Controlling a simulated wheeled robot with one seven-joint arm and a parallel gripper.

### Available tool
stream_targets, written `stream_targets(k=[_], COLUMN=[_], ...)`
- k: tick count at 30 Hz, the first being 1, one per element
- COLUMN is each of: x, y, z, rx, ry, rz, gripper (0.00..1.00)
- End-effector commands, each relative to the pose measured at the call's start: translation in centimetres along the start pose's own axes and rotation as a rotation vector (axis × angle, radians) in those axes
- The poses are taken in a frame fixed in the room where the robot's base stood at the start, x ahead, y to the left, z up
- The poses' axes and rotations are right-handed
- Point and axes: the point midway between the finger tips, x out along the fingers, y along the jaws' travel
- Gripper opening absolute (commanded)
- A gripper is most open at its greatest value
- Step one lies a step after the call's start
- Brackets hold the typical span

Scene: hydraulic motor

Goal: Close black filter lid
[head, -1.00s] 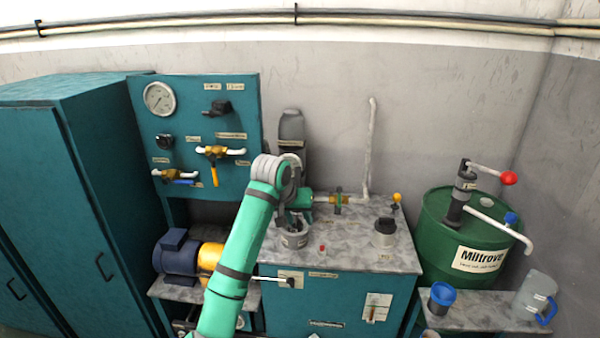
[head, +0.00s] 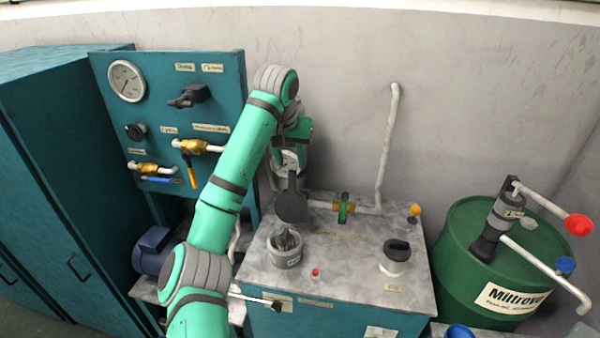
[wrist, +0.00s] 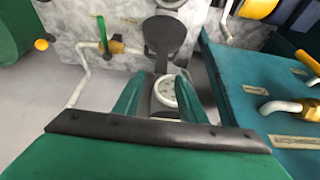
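The black filter lid (head: 291,205) is a dark round flap on a narrow stem. It hangs open towards me, below a pale round opening (head: 288,160) of the filter. In the wrist view the lid (wrist: 164,34) lies above the pale ringed opening (wrist: 166,92). My gripper (wrist: 160,78) has its two green fingers spread apart on either side of that opening, with nothing visible held between them. In the head view my gripper (head: 297,138) is over the filter, and my arm hides much of the filter body.
A grey cup (head: 285,252) stands in front of the lid on the grey tabletop (head: 340,275). A dark-capped white pot (head: 396,260) stands to the right. A pipe with a green-handled valve (head: 344,208) runs behind. The teal gauge panel (head: 165,100) is close on the left.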

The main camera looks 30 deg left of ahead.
Motion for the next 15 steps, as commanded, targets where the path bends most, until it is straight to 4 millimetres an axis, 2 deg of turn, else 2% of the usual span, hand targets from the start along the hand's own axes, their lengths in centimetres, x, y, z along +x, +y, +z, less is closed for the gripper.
stream_targets(k=[5,15], x=[1.8,7.7], y=[-0.3,-0.2], z=[0.1,0.1], rx=[-0.004,-0.003], ry=[-0.003,-0.003], rz=[-0.002,-0.002], gripper=[0.38,0.38])
